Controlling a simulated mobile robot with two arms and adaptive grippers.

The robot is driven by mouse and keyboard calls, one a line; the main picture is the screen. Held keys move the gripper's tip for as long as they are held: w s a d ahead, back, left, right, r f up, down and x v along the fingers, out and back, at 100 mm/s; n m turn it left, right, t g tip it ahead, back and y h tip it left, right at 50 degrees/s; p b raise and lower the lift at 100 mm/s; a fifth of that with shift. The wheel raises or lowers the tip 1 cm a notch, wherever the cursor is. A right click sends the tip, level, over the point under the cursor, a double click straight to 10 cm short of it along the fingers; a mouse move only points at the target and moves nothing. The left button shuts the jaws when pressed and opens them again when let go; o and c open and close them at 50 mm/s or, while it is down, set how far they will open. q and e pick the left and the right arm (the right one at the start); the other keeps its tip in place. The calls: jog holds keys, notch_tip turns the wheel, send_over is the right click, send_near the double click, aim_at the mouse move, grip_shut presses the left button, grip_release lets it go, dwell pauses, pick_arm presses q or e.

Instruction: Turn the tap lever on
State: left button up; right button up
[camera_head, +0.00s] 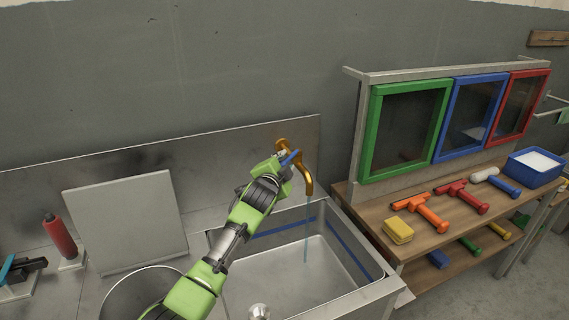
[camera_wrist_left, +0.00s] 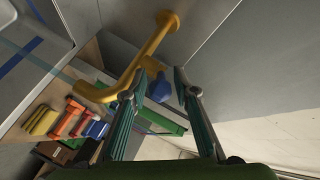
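The brass tap (camera_head: 309,182) stands at the back of the steel sink (camera_head: 369,288). Its blue lever (camera_head: 291,158) is at the top, beside my left gripper (camera_head: 284,170). A thin blue stream of water (camera_head: 307,230) runs from the spout into the basin. In the left wrist view, the tap (camera_wrist_left: 148,47) crosses the upper middle and the lever's blue end (camera_wrist_left: 159,88) shows between the two fingertips of my left gripper (camera_wrist_left: 157,93). The fingers are spread apart; I cannot tell whether one touches the lever. My right gripper is not in view.
A wooden bench (camera_head: 378,222) at the right holds a yellow sponge (camera_head: 397,230), squeegees and a blue tub (camera_head: 535,167). Framed panes (camera_head: 376,133) stand behind it. A grey board (camera_head: 125,222) and a red bottle (camera_head: 60,236) are at the left.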

pick_arm(q)
jog(key=shift+s, duration=0.1)
jog(key=v, duration=1.2)
jog(key=shift+f, duration=0.1)
dwell(0.3)
